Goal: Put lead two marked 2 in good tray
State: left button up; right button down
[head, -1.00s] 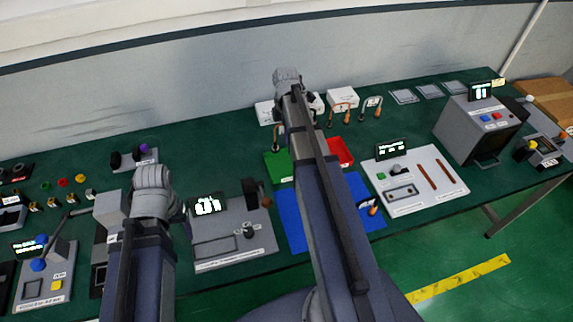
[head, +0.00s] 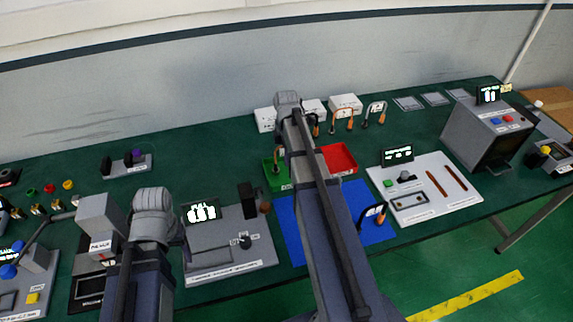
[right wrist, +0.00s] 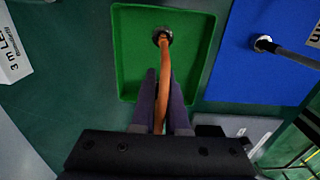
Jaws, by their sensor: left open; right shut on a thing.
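In the right wrist view, my right gripper (right wrist: 163,85) is shut on an orange lead (right wrist: 163,62) with a metal end. The lead is over the green tray (right wrist: 125,50), its metal end near the far wall; I cannot tell whether it touches the floor. No number on it is readable. In the head view, part of a lead (head: 277,165) shows at the green tray (head: 268,178), beside my right arm, which hides the right gripper. My left arm shows at lower left, but its gripper is out of sight.
A red tray (head: 340,158) stands right of the green one. A blue mat (head: 383,232) in front holds another lead (head: 374,214). Several leads (head: 345,118) stand by white boxes (head: 345,103) at the back. A white panel (head: 430,205) lies to the right.

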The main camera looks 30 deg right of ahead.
pick_arm(q)
jog(key=shift+f, duration=0.7)
pick_arm(e)
jog(key=shift+f, duration=0.7)
pick_arm(q)
jog(key=shift+f+b, duration=0.25)
jog(key=shift+b, duration=0.2)
pick_arm(e)
jog(key=shift+f, duration=0.25)
pick_arm(q)
jog(key=shift+r, duration=0.1)
pick_arm(e)
jog(key=c, duration=0.9)
grip_release()
jog(key=shift+r, duration=0.1)
notch_tip(320, 180, up, 12)
jog(key=p, duration=1.2)
jog(key=shift+r+p, duration=0.2)
jog(key=shift+p, duration=0.1)
pick_arm(q)
notch_tip(320, 180, up, 12)
jog(key=shift+r, duration=0.2)
